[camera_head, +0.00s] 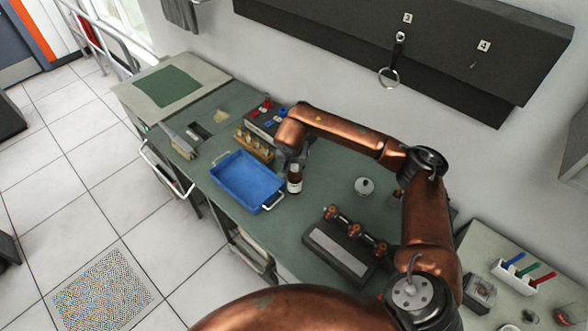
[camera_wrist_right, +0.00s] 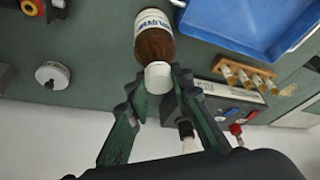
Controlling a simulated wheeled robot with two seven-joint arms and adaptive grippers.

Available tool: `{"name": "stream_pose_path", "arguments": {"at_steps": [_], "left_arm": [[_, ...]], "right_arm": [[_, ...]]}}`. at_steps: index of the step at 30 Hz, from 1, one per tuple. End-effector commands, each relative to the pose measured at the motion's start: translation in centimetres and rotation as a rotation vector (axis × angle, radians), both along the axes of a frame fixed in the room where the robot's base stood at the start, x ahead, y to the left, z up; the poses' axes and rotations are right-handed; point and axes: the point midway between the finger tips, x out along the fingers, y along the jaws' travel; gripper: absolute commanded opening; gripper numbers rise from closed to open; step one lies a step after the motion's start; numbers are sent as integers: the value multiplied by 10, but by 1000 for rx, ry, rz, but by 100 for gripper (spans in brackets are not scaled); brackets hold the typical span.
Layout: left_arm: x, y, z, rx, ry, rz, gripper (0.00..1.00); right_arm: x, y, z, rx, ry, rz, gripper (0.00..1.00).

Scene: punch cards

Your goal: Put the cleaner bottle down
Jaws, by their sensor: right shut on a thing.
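The cleaner bottle (camera_head: 294,181) is brown with a white label. It is upright at the right side of the blue tray, over the green bench top; I cannot tell whether its base touches the bench. In the right wrist view the bottle (camera_wrist_right: 154,42) shows its white cap between the green fingers. My right gripper (camera_wrist_right: 158,82) is shut on the bottle at the cap. In the head view this gripper (camera_head: 293,160) is partly hidden behind its own wrist. My left gripper is not in view.
The blue tray (camera_head: 235,188) is empty beside the bottle. A wooden rack of vials (camera_head: 256,146) and a dark box with red and blue plugs stand behind it. A white knob (camera_head: 364,186) and a device with red knobs (camera_head: 340,249) are to the right. Bare bench lies between.

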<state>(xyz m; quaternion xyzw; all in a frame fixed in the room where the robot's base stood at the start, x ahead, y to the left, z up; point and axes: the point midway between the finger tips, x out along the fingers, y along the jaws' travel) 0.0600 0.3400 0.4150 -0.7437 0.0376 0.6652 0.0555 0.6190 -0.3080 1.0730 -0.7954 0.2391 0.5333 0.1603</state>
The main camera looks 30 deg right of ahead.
Motion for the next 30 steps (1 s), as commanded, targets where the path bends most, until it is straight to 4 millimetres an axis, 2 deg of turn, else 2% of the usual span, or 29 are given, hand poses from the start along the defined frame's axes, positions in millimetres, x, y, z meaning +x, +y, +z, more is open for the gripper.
{"name": "stream_pose_path", "arguments": {"at_steps": [5, 13, 23, 24, 30], "left_arm": [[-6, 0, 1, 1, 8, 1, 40], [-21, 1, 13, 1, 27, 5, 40], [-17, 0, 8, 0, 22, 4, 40], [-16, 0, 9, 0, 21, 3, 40], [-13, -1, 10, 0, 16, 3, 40]], "right_arm": [[7, 1, -7, 2, -1, 1, 0], [9, 0, -38, 1, 0, 0, 0], [9, -1, -43, 0, -2, 0, 0], [9, -1, -44, -1, -1, 1, 21], [9, 0, -43, -1, -1, 1, 35]]}}
